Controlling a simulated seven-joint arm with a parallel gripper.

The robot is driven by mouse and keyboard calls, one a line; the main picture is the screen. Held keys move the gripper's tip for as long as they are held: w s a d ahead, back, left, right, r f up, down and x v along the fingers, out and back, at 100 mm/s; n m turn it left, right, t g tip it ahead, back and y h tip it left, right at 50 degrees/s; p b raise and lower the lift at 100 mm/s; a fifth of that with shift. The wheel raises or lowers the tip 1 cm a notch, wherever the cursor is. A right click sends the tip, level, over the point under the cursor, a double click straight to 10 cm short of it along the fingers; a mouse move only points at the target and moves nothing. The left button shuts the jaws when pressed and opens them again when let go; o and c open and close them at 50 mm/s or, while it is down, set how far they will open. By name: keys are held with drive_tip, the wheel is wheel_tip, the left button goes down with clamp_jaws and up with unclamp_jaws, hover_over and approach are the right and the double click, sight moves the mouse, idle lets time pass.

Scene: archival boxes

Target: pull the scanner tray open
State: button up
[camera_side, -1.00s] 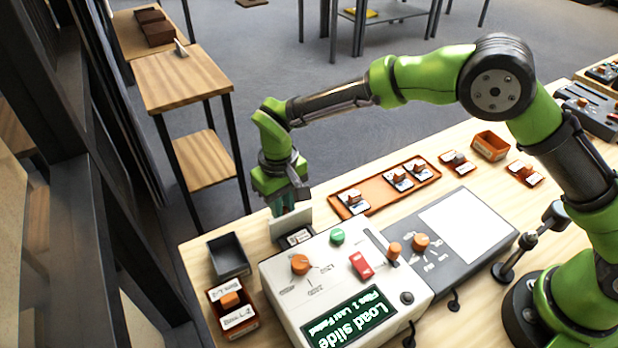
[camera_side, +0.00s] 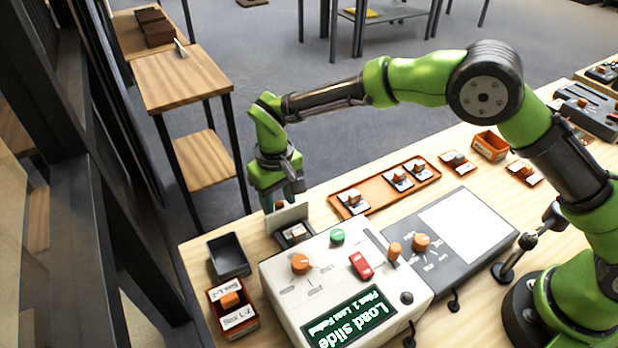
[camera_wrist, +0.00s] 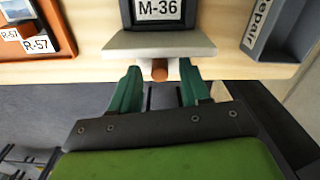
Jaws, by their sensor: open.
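The scanner (camera_side: 330,285) is a pale box at the front of the table, with a lit green screen reading "Load slide". Its tray, with a light upright front plate (camera_side: 287,217), stands out from the scanner's far side. A slide labelled M-36 (camera_wrist: 159,10) lies in the tray behind the plate. An orange-brown knob (camera_wrist: 159,70) sticks out from the plate (camera_wrist: 160,45) in the wrist view. My gripper (camera_side: 284,203) is at the plate's outer side. In the wrist view my gripper (camera_wrist: 160,78) is open, one green finger on each side of the knob, with gaps visible.
A dark empty bin (camera_side: 229,257) and an orange box (camera_side: 232,305) stand left of the scanner. An orange rack (camera_side: 385,187) with several slides lies to the right. The table edge runs just beneath my gripper, with open floor beyond.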

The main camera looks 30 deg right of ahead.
wheel_tip(320, 180, up, 17)
idle(0.4)
drive_tip(key=shift+w+f, duration=0.1)
drive_tip(key=s+d+r+m+t+y, duration=0.1)
drive_tip(key=s+d+r+m+t, duration=0.1)
drive_tip(key=s+d, duration=0.9)
drive_tip(key=s+d+r+m+t+y, duration=0.1)
drive_tip(key=s+d+t, duration=0.4)
drive_tip(key=s+d, duration=0.6)
drive_tip(key=d+r+m, duration=0.1)
drive_tip(key=d+m, duration=0.1)
drive_tip(key=d, duration=0.1)
drive_tip(key=shift+s+d+r+m, duration=0.15)
drive_tip(key=shift+s+r+m, duration=0.1)
drive_tip(key=shift+r+m, duration=0.15)
